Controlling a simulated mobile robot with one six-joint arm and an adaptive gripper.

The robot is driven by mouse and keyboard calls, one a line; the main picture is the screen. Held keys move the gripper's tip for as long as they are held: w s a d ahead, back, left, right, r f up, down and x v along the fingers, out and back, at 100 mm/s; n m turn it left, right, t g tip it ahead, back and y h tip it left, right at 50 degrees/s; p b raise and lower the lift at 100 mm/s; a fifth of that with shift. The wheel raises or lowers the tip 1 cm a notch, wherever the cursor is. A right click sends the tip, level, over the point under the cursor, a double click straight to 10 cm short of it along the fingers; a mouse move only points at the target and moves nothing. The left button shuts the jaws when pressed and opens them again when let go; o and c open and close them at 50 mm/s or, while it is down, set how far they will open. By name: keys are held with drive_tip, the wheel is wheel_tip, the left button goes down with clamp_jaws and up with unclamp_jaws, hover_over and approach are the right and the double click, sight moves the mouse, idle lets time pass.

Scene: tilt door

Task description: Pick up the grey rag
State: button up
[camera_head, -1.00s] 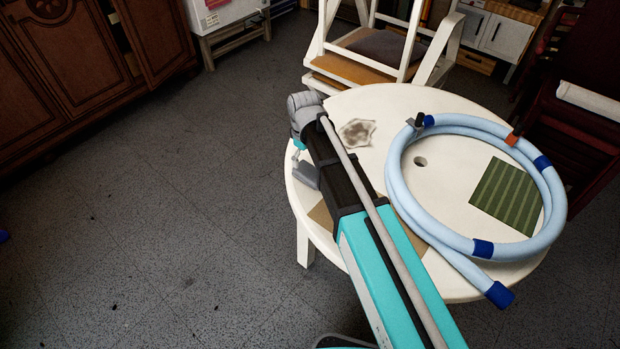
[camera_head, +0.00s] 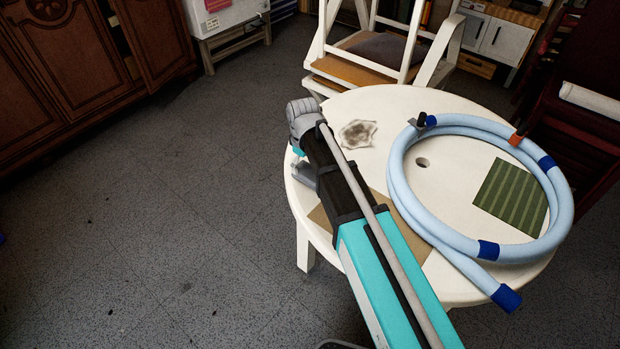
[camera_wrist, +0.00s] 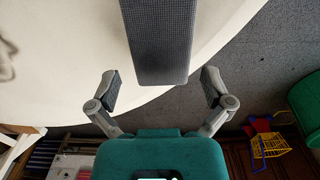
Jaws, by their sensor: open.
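In the wrist view a dark grey, finely woven, block-shaped piece (camera_wrist: 160,40), which looks like the folded grey rag, runs down from the top edge over the white table (camera_wrist: 60,90). Its near end lies between the two fingertips of my gripper (camera_wrist: 160,76). The fingers are spread wide, with a clear gap on each side of the grey piece. I cannot tell the height between them. In the head view my arm hides most of the gripper at the table's left edge, and the rag cannot be told apart there.
On the table lie a pale blue coiled hose (camera_head: 400,205), a green striped mat (camera_head: 510,196), a pale dark-stained cloth or patch (camera_head: 358,133) and a brown sheet (camera_head: 414,240) under my arm. A white chair (camera_head: 385,50) stands behind. Floor at left is clear.

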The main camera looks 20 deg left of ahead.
drive_tip(key=shift+f+b, duration=1.2)
drive_tip(key=shift+f, duration=0.3)
drive_tip(key=c, duration=0.9)
drive_tip(key=shift+r, duration=0.2)
drive_tip(key=shift+r+p, duration=0.95)
drive_tip(key=shift+p, duration=0.15)
drive_tip(key=s+d+r+p, duration=0.2)
drive_tip(key=s+r+p, duration=0.1)
drive_tip(key=s, duration=0.1)
drive_tip(key=s+d+r+p, duration=0.2)
drive_tip(key=s+r+p, duration=0.2)
drive_tip(key=s+d+r+p, duration=0.2)
drive_tip(key=s+r+p, duration=0.1)
drive_tip(key=s, duration=0.1)
drive_tip(key=shift+s+d+r+p, duration=0.2)
drive_tip(key=shift+d+r+p, duration=0.1)
drive_tip(key=shift+r+p, duration=0.1)
